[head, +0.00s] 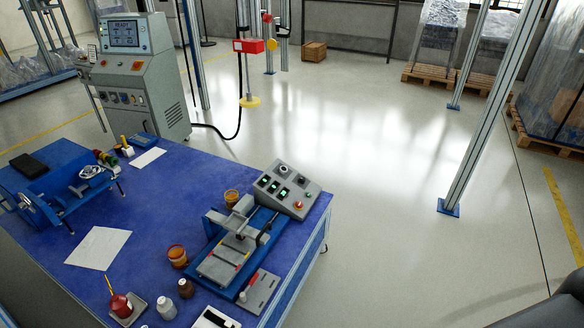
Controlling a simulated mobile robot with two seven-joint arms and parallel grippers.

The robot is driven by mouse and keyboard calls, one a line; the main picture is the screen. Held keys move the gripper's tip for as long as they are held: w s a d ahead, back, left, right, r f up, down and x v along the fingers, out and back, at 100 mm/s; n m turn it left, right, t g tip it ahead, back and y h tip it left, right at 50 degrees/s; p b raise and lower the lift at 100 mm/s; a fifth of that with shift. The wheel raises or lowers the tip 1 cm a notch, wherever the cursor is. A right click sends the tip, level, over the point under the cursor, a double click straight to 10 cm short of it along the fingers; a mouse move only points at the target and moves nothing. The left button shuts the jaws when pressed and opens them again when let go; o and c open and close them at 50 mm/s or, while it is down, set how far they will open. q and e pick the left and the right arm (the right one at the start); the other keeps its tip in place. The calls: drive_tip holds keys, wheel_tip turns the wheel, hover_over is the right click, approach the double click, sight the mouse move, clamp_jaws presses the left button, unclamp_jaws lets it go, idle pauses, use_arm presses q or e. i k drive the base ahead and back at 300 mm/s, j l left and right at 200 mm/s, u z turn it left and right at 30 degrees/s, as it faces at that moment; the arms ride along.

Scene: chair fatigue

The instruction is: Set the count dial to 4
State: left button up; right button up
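No thing is labelled legibly as the count dial, and its setting cannot be read. A grey control box (289,188) with a sloped face stands at the right end of the blue table. It has a round dark knob (283,170) near its top, several small green-lit displays or switches (274,187), and a red button (298,204). A grey console cabinet (140,75) at the back left has a screen and small controls (123,98) on its front, too small to read. Neither of my grippers is in view.
The blue table (190,195) holds a blue-framed fixture (224,262) before the control box, amber jars (177,256), bottles (166,308), white sheets (98,247) and a blue machine (62,190). A metal post (490,115) stands right. Open floor (390,190) lies beyond the table.

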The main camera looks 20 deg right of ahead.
sight(283, 170)
drive_tip(key=l+u, duration=0.1)
drive_tip(key=l, duration=0.85)
drive_tip(key=i+l, duration=0.15)
drive_tip(key=l, duration=0.15)
drive_tip(key=i+l, duration=0.15)
drive_tip(key=l, duration=0.15)
drive_tip(key=i+l+u, duration=0.1)
drive_tip(key=l, duration=0.2)
drive_tip(key=i+l, duration=0.25)
drive_tip(key=l, duration=0.2)
drive_tip(key=i+l+u, duration=0.1)
drive_tip(key=i+l, duration=0.2)
drive_tip(key=i+l+u, duration=0.15)
drive_tip(key=i+l, duration=0.7)
drive_tip(key=l, duration=0.15)
